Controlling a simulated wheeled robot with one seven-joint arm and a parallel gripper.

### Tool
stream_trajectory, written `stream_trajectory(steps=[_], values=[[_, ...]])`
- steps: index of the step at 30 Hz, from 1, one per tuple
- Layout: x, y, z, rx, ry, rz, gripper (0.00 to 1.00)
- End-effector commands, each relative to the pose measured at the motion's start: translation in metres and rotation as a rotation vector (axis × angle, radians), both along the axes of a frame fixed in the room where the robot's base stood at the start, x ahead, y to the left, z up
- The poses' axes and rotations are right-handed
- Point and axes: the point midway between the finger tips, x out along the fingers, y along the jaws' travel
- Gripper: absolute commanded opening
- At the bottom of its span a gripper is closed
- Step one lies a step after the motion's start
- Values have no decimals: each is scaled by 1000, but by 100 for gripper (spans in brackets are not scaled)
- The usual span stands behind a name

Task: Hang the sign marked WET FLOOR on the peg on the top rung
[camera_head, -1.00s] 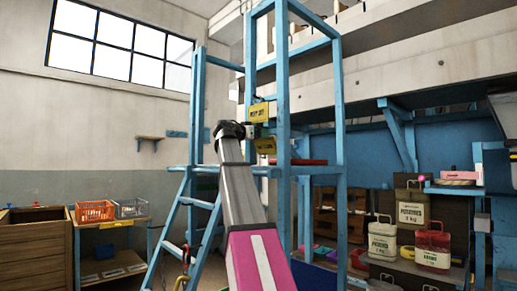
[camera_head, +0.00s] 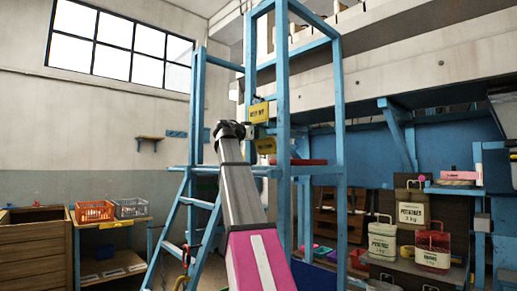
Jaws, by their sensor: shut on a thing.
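Two yellow signs show at the far end of my arm, beside the blue frame of the ladder tower. The upper yellow sign (camera_head: 259,113) has dark lettering, too small to read for sure. The lower yellow sign (camera_head: 265,146) is partly behind the blue post, and its lettering is not readable. My gripper (camera_head: 262,131) is between them, small and partly hidden, shut on a yellow sign; I cannot tell which of the two. The blue ladder (camera_head: 178,226) leans at the tower's left. No peg can be made out.
Blue upright posts (camera_head: 283,90) stand close to the right of my gripper. An orange basket (camera_head: 95,211) and a grey basket (camera_head: 131,208) are on a bench at left. Several labelled tins (camera_head: 412,213) stand on shelving at right. Open space lies left of the tower.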

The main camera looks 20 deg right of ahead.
Motion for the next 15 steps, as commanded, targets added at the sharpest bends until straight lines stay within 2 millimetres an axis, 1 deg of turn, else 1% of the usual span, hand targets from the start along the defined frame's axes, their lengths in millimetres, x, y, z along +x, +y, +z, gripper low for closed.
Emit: stream_trajectory(steps=[15], values=[[0,0,6,0,0,0,32]])
